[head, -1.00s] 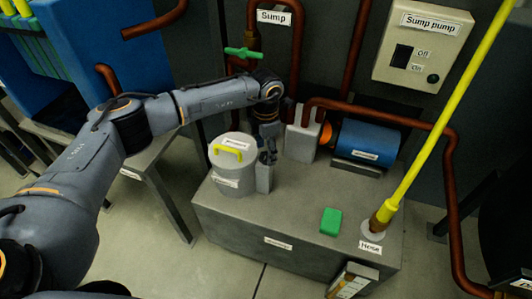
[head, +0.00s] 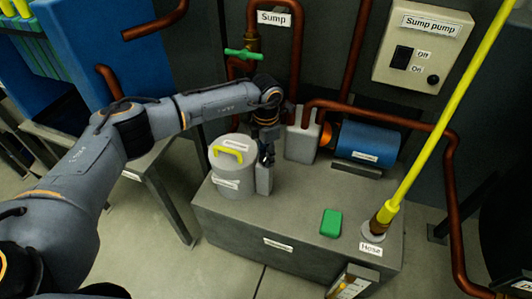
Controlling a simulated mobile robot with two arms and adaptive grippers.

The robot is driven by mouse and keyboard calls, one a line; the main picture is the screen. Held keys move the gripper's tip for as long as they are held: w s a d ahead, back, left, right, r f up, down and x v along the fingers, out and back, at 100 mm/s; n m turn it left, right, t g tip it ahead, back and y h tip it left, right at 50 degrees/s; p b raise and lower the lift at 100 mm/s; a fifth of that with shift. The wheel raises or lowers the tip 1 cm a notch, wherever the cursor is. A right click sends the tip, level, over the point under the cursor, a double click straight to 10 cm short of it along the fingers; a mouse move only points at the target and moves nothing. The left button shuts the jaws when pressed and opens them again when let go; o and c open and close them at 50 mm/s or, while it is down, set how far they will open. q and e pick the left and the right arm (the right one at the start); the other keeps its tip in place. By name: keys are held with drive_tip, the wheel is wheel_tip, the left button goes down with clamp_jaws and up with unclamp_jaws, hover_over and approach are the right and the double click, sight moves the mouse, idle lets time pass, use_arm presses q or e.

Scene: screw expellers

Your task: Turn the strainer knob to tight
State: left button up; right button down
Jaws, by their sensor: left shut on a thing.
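My left gripper (head: 266,156) points down at the top of a small grey upright block (head: 264,180) on the grey tank (head: 225,212). It is shut on the strainer knob, which the fingers and wrist almost fully hide, so I cannot read its setting. A pale round canister (head: 232,178) with a yellow handle (head: 229,151) stands just left of the gripper. Its small labels are too blurred to read. My right gripper is not in view.
A green block (head: 331,222) and a yellow hose (head: 440,120) stand on the tank's right part. Behind are a blue motor (head: 368,142), copper pipes (head: 297,60), a green valve handle (head: 243,53) and the sump pump panel (head: 423,45). The tank's front middle is clear.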

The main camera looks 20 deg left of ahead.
use_arm(q)
drive_tip(key=shift+f+m, duration=0.1)
drive_tip(key=shift+m, duration=0.3)
drive_tip(key=m+b, duration=0.3)
drive_tip(key=m, duration=0.4)
drive_tip(key=shift+m, duration=0.8)
drive_tip(key=m+b, duration=0.2)
drive_tip(key=m, duration=0.4)
drive_tip(key=shift+m, duration=0.5)
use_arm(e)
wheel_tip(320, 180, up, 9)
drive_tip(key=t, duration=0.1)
